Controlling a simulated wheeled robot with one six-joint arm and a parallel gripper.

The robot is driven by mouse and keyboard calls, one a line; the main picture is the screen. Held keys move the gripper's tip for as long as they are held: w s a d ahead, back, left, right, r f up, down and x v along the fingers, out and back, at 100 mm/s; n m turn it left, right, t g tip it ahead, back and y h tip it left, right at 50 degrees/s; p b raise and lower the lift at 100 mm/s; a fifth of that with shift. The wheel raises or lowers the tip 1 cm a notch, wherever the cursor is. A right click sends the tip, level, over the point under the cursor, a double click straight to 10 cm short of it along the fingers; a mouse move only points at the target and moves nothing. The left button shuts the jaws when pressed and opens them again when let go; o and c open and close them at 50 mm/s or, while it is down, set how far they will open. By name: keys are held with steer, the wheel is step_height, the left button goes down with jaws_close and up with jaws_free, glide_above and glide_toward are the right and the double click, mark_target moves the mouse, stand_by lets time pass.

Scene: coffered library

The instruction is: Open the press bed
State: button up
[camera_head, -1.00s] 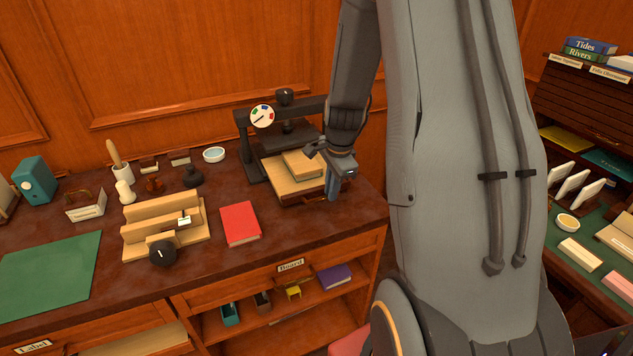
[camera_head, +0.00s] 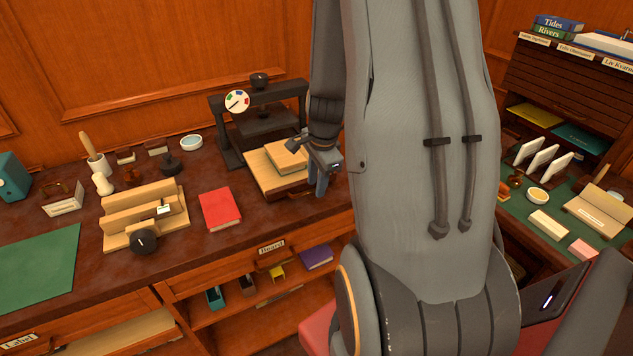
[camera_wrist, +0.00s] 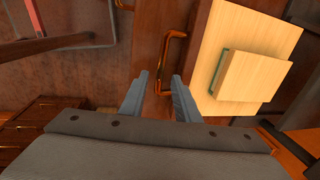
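The press (camera_head: 228,140) is a dark frame with a round coloured dial, standing at the back right of the bench. Its bed (camera_head: 262,178) is a pale board on a dark base, reaching out in front of the frame. A pale block (camera_head: 285,157) lies on it; in the wrist view the block (camera_wrist: 252,75) shows a green edge. A copper-coloured bar handle (camera_wrist: 183,50) is on the bed's front edge. My gripper (camera_wrist: 159,76) is open and empty. Its fingertips are close to the handle's near end; I cannot tell whether they touch it.
A red book (camera_head: 220,209) lies left of the bed, and a wooden jig with a black knob (camera_head: 144,241) beyond it. A drawer labelled Board (camera_head: 271,247) and an open shelf are below the bench top. A side desk (camera_head: 520,200) with blocks and cards stands at the right.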

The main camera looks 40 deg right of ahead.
step_height(320, 180, up, 8)
steer(key=s+b, duration=0.1)
steer(key=shift+s+f, duration=0.15)
steer(key=shift+s, duration=0.1)
stand_by(0.4)
steer(key=shift+a, duration=0.1)
stand_by(0.4)
steer(key=s+a+n+b, duration=0.1)
steer(key=s+a+n, duration=0.2)
steer(key=a+n, duration=0.7)
steer(key=s+a+n+b, duration=0.1)
steer(key=s+a+n, duration=0.2)
steer(key=a+n, duration=0.6)
steer(key=shift+s+a+f+n+g, duration=0.3)
steer(key=shift+s+a+n, duration=0.1)
steer(key=shift+a, duration=0.5)
